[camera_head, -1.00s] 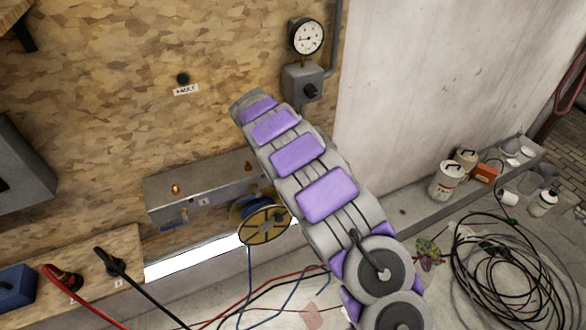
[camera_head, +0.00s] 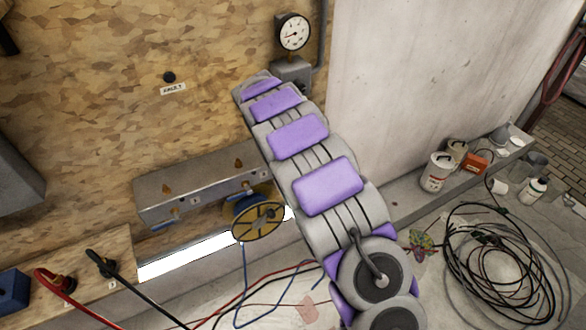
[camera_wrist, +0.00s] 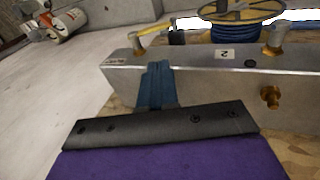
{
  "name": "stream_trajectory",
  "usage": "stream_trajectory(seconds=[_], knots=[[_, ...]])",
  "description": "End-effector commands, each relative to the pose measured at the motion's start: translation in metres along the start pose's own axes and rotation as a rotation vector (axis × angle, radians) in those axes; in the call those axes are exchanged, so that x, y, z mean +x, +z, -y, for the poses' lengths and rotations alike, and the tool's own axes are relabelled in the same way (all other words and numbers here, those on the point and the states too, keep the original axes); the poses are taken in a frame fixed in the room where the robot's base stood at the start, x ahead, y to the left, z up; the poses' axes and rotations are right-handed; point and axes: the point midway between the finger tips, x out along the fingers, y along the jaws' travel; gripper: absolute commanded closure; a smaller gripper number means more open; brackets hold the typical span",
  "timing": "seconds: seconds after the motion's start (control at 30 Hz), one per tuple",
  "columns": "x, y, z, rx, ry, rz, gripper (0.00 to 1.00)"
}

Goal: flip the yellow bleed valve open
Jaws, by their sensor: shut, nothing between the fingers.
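A yellow lever (camera_wrist: 152,36), which looks like the bleed valve, shows at the far edge of the grey metal manifold box (camera_wrist: 215,85) in the wrist view. Its exact angle is hard to tell. My gripper (camera_wrist: 157,68) is shut and empty, its blue fingers over the box's left part, close to the lever and apparently short of it. The manifold (camera_head: 175,205) also shows in the head view, with its right end hidden by my arm. My gripper and the yellow lever are hidden there.
Brass fittings (camera_wrist: 270,96) stick out of the manifold. A yellow cable reel (camera_head: 258,222) hangs under it. A pressure gauge (camera_head: 294,32) is on the wall above. Cables (camera_head: 500,265) and white containers (camera_head: 436,172) lie at the right.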

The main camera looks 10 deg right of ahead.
Motion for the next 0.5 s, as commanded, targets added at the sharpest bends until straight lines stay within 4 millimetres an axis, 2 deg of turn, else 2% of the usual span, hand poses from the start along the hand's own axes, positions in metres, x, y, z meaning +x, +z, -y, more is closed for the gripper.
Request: stream_trajectory(seconds=[0.1, 0.2, 0.5], knots=[[-0.003, 0.009, -0.011, 0.023, -0.041, -0.054, 1.0], [-0.003, 0.015, -0.013, 0.032, -0.077, -0.1, 1.0], [-0.006, 0.025, -0.004, 0.042, -0.158, -0.193, 1.0]])
